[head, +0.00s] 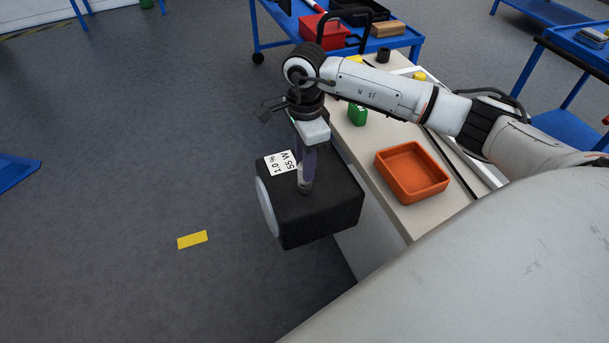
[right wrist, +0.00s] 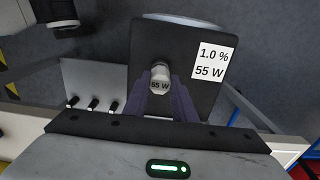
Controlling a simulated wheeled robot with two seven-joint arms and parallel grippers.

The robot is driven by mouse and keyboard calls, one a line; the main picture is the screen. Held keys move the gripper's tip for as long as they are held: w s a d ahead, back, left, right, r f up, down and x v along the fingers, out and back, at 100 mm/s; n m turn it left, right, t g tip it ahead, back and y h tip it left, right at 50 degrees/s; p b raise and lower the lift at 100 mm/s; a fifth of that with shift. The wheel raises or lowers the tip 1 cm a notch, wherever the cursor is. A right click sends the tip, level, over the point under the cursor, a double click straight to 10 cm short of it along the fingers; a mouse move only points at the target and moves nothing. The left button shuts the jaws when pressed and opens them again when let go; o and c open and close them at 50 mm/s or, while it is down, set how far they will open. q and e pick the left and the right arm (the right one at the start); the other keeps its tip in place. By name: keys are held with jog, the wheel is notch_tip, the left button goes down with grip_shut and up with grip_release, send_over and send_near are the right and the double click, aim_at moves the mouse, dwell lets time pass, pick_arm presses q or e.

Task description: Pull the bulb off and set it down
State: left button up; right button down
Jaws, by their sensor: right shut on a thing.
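The black box-shaped lamp housing (head: 325,212) has a pale round front at its left side and a white label reading 1.0 % and 55 W. It also shows in the right wrist view (right wrist: 205,110). I cannot tell how far the bulb sits in the housing. My left gripper is not in view.
An open orange tray (head: 447,180) stands on the pale bench (head: 395,213) right of the housing. A green object (head: 358,115) stands behind the tray. A blue cart (head: 275,45) with a red bin is at the back.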

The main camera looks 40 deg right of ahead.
jog(key=shift+r, duration=0.15)
jog(key=shift+r+p, duration=1.1)
jog(key=shift+r, duration=0.45)
